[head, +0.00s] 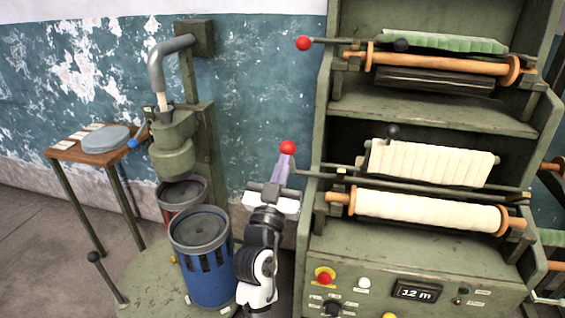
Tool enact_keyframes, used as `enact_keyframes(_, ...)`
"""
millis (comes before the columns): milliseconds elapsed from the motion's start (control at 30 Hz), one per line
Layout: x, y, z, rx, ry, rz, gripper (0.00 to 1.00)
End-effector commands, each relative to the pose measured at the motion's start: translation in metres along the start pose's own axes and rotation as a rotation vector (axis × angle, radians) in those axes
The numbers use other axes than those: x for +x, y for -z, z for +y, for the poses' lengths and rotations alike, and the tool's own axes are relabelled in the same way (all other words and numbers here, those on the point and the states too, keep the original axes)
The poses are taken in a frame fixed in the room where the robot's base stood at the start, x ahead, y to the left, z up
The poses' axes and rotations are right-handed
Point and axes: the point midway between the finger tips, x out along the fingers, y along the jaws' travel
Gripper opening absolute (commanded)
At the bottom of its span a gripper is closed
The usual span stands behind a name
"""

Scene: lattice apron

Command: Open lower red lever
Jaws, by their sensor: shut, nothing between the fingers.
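The lower red lever has a red ball knob (288,147) at the left side of the machine's middle level. A dark rod runs from just below the knob to the right along the machine. My gripper (283,163) is directly below the knob. Its narrow pale-purple fingers appear shut and point up at the knob, with their tips at or very near its underside. I cannot tell whether they touch it. The fingers hide part of the lever near the knob. Nothing shows between them.
An upper red knob (303,43) sits on another rod above. The green machine frame (314,200) stands close on the right, with a cream roll (430,211). A blue slotted bin (206,262) and green press (173,150) stand left. Open wall space lies behind the gripper.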

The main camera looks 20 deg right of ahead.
Motion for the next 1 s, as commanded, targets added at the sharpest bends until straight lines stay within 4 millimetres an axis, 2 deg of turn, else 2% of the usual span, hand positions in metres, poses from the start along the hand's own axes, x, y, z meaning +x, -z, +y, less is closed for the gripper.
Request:
enact_keyframes(267,0.000,0.000,0.000,0.001,0.000,-0.002,0.00)
enact_keyframes(500,0.013,0.010,-0.001,0.001,0.000,-0.063,0.00)
enact_keyframes(700,0.025,0.009,-0.002,-0.001,0.000,-0.094,0.00)
enact_keyframes(1000,0.029,0.010,-0.002,-0.004,0.001,-0.094,0.00)
